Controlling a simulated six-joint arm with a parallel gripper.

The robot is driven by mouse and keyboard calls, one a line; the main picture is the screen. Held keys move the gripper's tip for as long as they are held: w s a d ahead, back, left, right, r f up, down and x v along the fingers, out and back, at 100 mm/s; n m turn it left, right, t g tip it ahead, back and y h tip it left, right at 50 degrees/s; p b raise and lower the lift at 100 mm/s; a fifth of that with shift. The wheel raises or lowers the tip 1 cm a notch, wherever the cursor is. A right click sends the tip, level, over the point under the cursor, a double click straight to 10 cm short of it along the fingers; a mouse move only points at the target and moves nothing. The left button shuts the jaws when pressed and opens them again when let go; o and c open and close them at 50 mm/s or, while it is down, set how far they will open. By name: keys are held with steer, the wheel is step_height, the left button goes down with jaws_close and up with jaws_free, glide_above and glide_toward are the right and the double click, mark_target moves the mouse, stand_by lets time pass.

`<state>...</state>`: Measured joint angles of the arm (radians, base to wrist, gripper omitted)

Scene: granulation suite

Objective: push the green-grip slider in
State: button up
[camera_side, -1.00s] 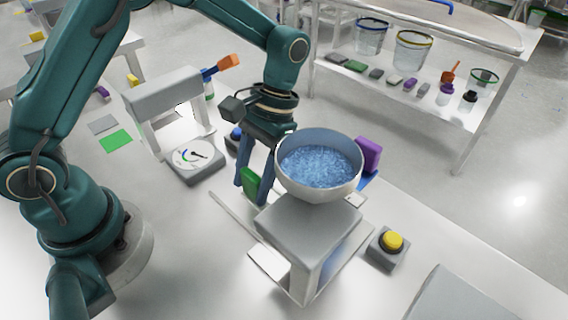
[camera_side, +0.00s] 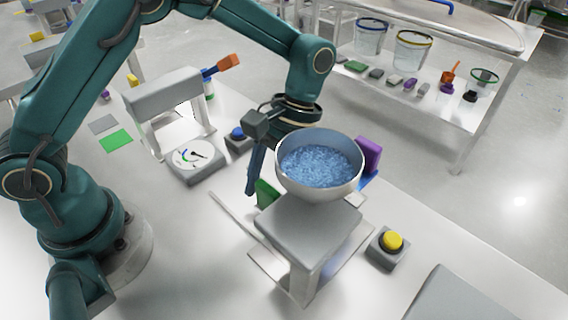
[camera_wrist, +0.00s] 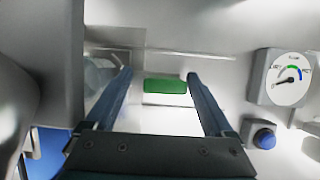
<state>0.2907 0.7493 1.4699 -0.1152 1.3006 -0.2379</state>
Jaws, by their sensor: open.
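The green grip (camera_side: 266,193) of the slider shows beside the grey machine (camera_side: 308,232) in the side view, close against its left side and partly hidden. In the wrist view the green grip (camera_wrist: 165,86) is a flat bar between the two fingertips. My gripper (camera_wrist: 158,75) is open, with one finger on each side of the grip. In the side view my gripper (camera_side: 254,172) points down behind and left of the bowl; only one finger shows clearly. I cannot tell whether the fingers touch the grip.
A bowl of blue granules (camera_side: 318,167) sits on the machine, close to my wrist. A purple grip (camera_side: 368,154) is on its far side. A yellow button (camera_side: 391,241), a blue button (camera_side: 238,133) and a dial (camera_side: 194,155) stand nearby. The table front left is clear.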

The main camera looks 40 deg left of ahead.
steer(key=shift+v, duration=2.6)
steer(key=shift+w, duration=0.1)
steer(key=s+a+r+n+t, duration=0.1)
steer(key=s+a+r+t, duration=0.15)
steer(key=r, duration=0.35)
steer(key=s+a+r+t, duration=0.1)
steer(key=a+r+t, duration=0.2)
steer(key=r, duration=0.2)
steer(key=s+a+f+m+t, duration=0.1)
steer(key=s+a+f+t, duration=0.2)
steer(key=s, duration=0.3)
steer(key=shift+s+a+f+t, duration=0.15)
steer(key=shift+a+f+t, duration=0.05)
steer(key=shift+a+t, duration=0.5)
